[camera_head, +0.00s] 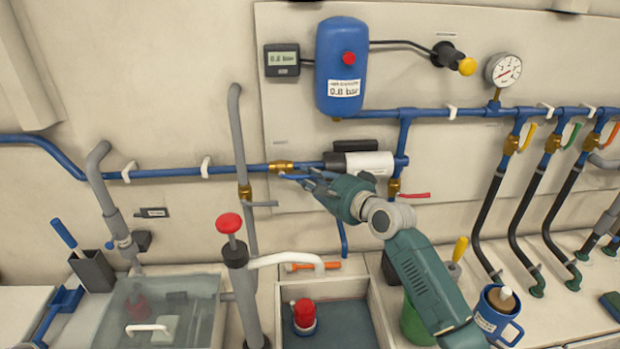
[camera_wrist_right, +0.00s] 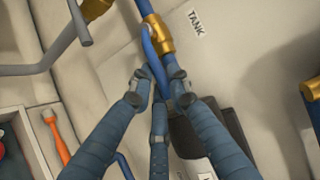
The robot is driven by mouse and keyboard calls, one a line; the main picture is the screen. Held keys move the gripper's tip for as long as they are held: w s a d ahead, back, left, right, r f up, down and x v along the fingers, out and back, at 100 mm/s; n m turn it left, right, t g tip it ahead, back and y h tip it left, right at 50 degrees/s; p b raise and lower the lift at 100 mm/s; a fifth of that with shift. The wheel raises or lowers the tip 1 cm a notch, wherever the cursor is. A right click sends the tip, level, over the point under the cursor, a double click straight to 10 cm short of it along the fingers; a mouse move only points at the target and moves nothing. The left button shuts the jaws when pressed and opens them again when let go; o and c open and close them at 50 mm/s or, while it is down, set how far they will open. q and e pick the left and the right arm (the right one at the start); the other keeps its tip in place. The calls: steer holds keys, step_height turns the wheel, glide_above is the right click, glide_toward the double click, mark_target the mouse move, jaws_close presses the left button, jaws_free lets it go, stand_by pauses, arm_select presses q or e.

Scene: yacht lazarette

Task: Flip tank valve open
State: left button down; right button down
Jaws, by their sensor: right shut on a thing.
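The tank valve is a brass body (camera_head: 281,166) on the horizontal blue pipe. In the right wrist view, the brass body (camera_wrist_right: 158,36) sits beside a label reading TANK (camera_wrist_right: 196,22). Its blue lever (camera_head: 294,177) runs from the valve toward the right, close below the pipe and roughly along it. The lever also shows in the right wrist view (camera_wrist_right: 153,52). My right gripper (camera_head: 314,181) comes from the lower right and is shut on the lever's free end. In the wrist view, its fingers (camera_wrist_right: 163,88) close around that end and partly hide it. My left gripper is not in view.
A white-and-black pump (camera_head: 368,162) sits just behind my right gripper. A grey-handled valve (camera_head: 245,193) is on the upright pipe to the left. A red-handled valve (camera_head: 396,187) is to the right. A red-topped hand pump (camera_head: 230,224) stands in front. An open bin (camera_head: 376,312) lies below.

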steer(key=shift+r, duration=0.1)
steer(key=c, duration=1.6)
jaws_free()
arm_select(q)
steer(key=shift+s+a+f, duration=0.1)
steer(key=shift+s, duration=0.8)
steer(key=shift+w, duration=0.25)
arm_select(e)
steer(key=v, duration=1.2)
